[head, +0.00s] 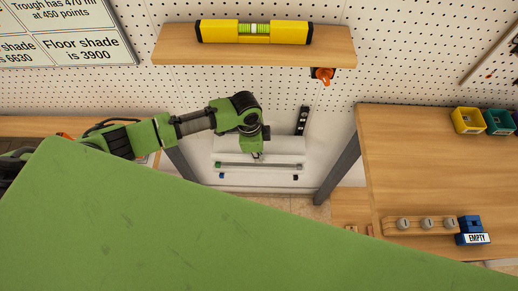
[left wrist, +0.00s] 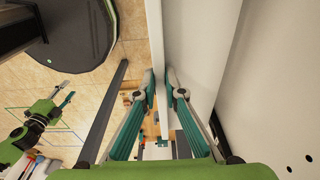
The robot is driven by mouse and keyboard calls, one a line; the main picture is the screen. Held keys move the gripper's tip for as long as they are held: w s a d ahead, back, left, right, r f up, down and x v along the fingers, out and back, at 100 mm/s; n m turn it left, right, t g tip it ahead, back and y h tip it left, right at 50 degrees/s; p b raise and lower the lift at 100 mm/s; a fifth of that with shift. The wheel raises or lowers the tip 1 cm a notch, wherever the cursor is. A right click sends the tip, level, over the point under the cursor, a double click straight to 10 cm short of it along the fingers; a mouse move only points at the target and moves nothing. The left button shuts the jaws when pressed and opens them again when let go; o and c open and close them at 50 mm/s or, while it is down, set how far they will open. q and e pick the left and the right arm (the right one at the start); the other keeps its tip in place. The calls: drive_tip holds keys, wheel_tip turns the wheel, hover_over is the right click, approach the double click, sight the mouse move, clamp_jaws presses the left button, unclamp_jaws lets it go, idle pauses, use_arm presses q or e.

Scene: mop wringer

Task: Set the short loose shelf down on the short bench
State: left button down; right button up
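A thin white board, seemingly the loose shelf (head: 280,150), is low against the wall between two wooden worktops in the head view. In the left wrist view this white board (left wrist: 156,30) runs down between my fingers. My left gripper (head: 257,153) is at its top edge; in the left wrist view its fingertips (left wrist: 160,78) close on the board from both sides. A wooden bench (head: 385,155) stands at the right, and part of another wooden top (head: 35,125) shows at the left. I cannot tell which is the short one. My right gripper (left wrist: 64,98) is small in the left wrist view.
A wooden wall shelf (head: 180,45) carries a yellow level (head: 255,32). The right bench holds a yellow bin (head: 467,120), a green bin (head: 499,122), a wooden block with knobs (head: 420,225) and a blue holder marked EMPTY (head: 473,238). Its middle is clear.

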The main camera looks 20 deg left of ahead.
use_arm(q)
drive_tip(key=shift+r, duration=0.1)
drive_tip(key=shift+w+r, duration=0.1)
drive_tip(key=shift+r, duration=0.4)
wheel_tip(320, 180, up, 2)
drive_tip(key=shift+r, duration=0.15)
drive_tip(key=s+a+r, duration=0.1)
drive_tip(key=s+r, duration=0.3)
drive_tip(key=s, duration=0.3)
drive_tip(key=s+a+r+b, duration=0.1)
drive_tip(key=s+a+r, duration=0.1)
drive_tip(key=s+r, duration=0.3)
drive_tip(key=shift+s+r, duration=0.3)
drive_tip(key=shift+s, duration=0.65)
drive_tip(key=c, duration=2.8)
unclamp_jaws()
clamp_jaws()
